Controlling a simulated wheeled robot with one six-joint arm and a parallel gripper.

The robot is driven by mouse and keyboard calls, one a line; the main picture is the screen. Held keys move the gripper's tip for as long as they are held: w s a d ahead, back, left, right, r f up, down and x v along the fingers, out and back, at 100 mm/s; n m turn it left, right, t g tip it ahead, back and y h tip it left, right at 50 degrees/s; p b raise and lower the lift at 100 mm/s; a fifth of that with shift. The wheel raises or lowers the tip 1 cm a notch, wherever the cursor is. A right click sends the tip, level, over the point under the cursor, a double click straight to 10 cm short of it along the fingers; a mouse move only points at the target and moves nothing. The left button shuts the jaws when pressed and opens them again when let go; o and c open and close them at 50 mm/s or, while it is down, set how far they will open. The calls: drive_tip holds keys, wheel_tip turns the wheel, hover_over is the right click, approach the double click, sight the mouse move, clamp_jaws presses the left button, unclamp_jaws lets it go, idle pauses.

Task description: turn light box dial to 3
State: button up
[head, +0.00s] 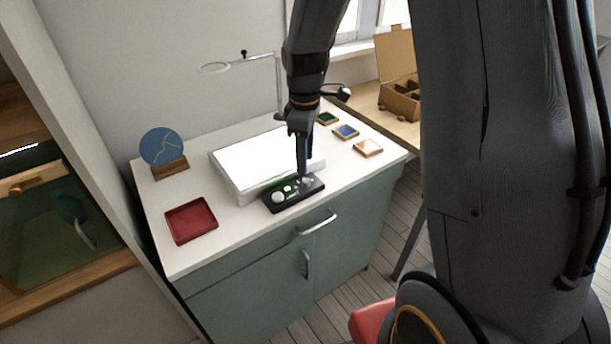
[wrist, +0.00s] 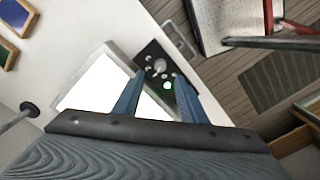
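The light box (head: 240,163) has a bright white top and lies on the white cabinet top. It also shows in the wrist view (wrist: 100,85). A black control panel (head: 290,204) sits at its front edge, with a lit green spot (head: 287,188) and a pale round knob (head: 278,197). In the wrist view, a grey dial (wrist: 159,66) with pale marks around it shows on the panel (wrist: 150,50). My gripper (head: 303,173) points down over the right part of the panel. Its fingers (wrist: 160,74) are apart, with the dial showing between their tips. Contact and the dial's setting cannot be told.
A red tray (head: 191,221) and a blue disc on a wooden stand (head: 162,147) are at the left. Several small coloured tiles (head: 346,131) lie to the right.

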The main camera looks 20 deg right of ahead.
sight(306, 180)
wheel_tip(306, 180, down, 7)
drive_tip(key=shift+d+r+p, duration=0.1)
drive_tip(key=shift+r+p, duration=0.1)
drive_tip(key=shift+p, duration=0.35)
clamp_jaws()
